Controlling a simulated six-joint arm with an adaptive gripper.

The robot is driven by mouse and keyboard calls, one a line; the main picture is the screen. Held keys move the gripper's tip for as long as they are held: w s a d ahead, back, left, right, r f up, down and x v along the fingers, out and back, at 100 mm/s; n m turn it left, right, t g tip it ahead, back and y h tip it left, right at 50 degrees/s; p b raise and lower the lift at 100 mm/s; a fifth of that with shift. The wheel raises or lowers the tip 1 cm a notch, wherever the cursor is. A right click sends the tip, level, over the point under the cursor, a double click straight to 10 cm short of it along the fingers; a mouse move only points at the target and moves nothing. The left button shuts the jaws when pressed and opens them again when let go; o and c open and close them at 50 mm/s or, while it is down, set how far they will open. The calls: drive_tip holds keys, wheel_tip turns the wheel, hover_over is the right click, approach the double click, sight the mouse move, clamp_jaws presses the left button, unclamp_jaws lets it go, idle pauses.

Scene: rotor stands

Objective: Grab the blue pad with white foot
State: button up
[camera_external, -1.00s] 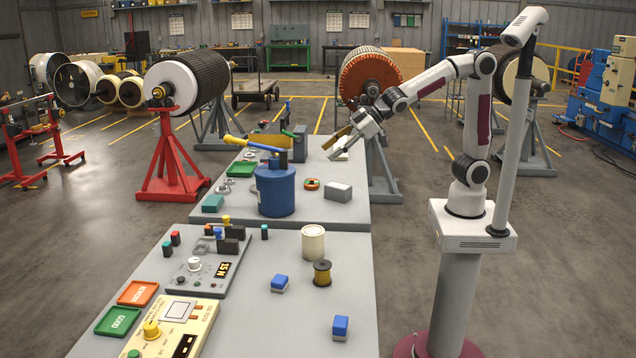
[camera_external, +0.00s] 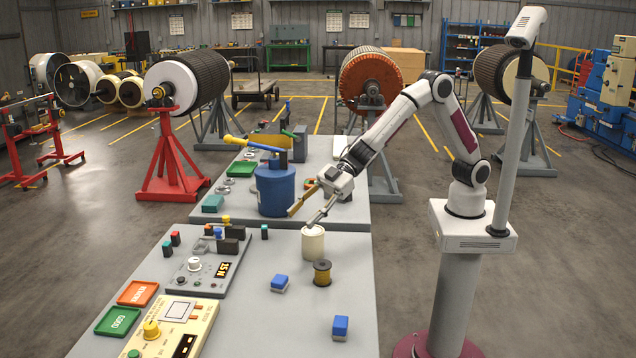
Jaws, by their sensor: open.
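Two small blue pads with white feet lie on the near grey table. One blue pad (camera_external: 280,281) is near the middle, left of the brown spool. The other blue pad (camera_external: 340,326) is closer to the front right edge. My gripper (camera_external: 298,220) is open and empty, with its fingers spread. It is above the gap between the tables, with one finger close to the top of the white cylinder. I cannot tell whether that finger touches it. Both pads are in plain view, nearer the camera than my gripper.
A white cylinder (camera_external: 313,246) and a brown spool (camera_external: 322,273) stand beyond the pads. A large blue canister (camera_external: 276,188) stands left of my gripper. A control box (camera_external: 195,272), green tray (camera_external: 118,321) and orange tray (camera_external: 138,293) are at left.

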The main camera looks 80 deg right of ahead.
drive_tip(key=s+a+f+n+g+y, duration=0.1)
drive_tip(key=s+a+f+g, duration=0.15)
drive_tip(key=a, duration=0.25)
drive_tip(key=s+a+f+n+g+y, duration=0.1)
drive_tip(key=s+a+f, duration=0.1)
drive_tip(key=a+f, duration=0.25)
drive_tip(key=n+g+y, duration=0.2)
drive_tip(key=n+g, duration=0.1)
drive_tip(key=g, duration=0.1)
approach(342, 317)
drive_tip(key=shift+t, duration=0.25)
drive_tip(key=a+f, duration=0.2)
drive_tip(key=a, duration=0.1)
drive_tip(key=shift+s+a+f, duration=0.15)
drive_tip(key=shift+s, duration=0.25)
drive_tip(key=shift+x, duration=1.2)
drive_tip(key=shift+w+a, duration=0.1)
drive_tip(key=shift+a, duration=0.15)
drive_tip(key=shift+w+a+f, duration=0.1)
drive_tip(key=shift+w+a, duration=0.15)
drive_tip(key=shift+a, duration=0.4)
drive_tip(key=shift+w+a+f, duration=0.1)
drive_tip(key=shift+w+a, duration=0.15)
drive_tip(key=shift+a, duration=0.4)
drive_tip(key=shift+x, duration=1.05)
